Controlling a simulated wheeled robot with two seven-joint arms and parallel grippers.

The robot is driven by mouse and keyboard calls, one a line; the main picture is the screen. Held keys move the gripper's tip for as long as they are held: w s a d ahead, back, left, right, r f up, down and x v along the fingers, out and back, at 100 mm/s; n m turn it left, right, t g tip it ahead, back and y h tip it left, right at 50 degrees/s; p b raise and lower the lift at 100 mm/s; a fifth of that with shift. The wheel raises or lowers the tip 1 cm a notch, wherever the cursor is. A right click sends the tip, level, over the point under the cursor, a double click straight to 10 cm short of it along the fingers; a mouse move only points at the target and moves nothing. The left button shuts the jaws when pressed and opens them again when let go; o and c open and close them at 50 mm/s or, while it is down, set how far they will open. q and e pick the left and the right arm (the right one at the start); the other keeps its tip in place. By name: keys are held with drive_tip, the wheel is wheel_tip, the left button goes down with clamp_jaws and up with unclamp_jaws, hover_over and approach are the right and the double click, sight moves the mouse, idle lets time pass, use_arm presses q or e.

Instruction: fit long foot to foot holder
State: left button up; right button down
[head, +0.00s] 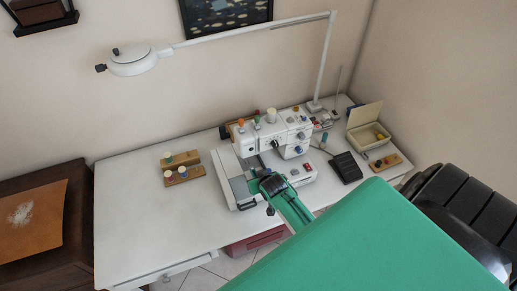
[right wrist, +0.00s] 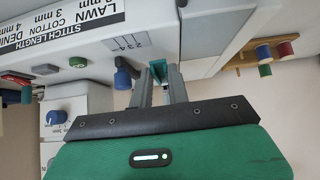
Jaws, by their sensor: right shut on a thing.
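The white sewing machine (head: 268,134) stands on the white table. My right gripper (head: 270,184) is at the front of the machine, close to its needle area. In the right wrist view my right gripper (right wrist: 160,72) is shut on a small teal piece, which I take to be the long foot (right wrist: 157,70). Most of the piece is hidden between the fingers. The machine's printed front panel (right wrist: 95,28) is close behind the fingertips. I cannot make out the foot holder in either view. My left gripper is not in view.
Wooden spool racks (head: 184,177) stand left of the machine. A black pedal-like block (head: 346,168), an open box (head: 366,136) and a small wooden tray (head: 385,162) are to the right. A lamp (head: 132,62) hangs above. The table's left part is clear. A black chair (head: 462,195) is at right.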

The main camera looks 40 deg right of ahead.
sight(252, 168)
drive_tip(key=shift+r+p, duration=0.1)
drive_tip(key=shift+p, duration=0.2)
drive_tip(key=shift+w+d+b, duration=0.25)
drive_tip(key=shift+w, duration=0.8)
drive_tip(key=shift+w+d+b, duration=0.2)
drive_tip(key=shift+w+d, duration=0.05)
drive_tip(key=shift+w, duration=0.9)
drive_tip(key=shift+p, duration=0.35)
drive_tip(key=shift+w+d, duration=0.15)
drive_tip(key=shift+w, duration=0.45)
drive_tip(key=shift+w+d, duration=0.15)
drive_tip(key=shift+w, duration=0.4)
drive_tip(key=c, duration=1.3)
unclamp_jaws()
drive_tip(key=shift+o, duration=0.2)
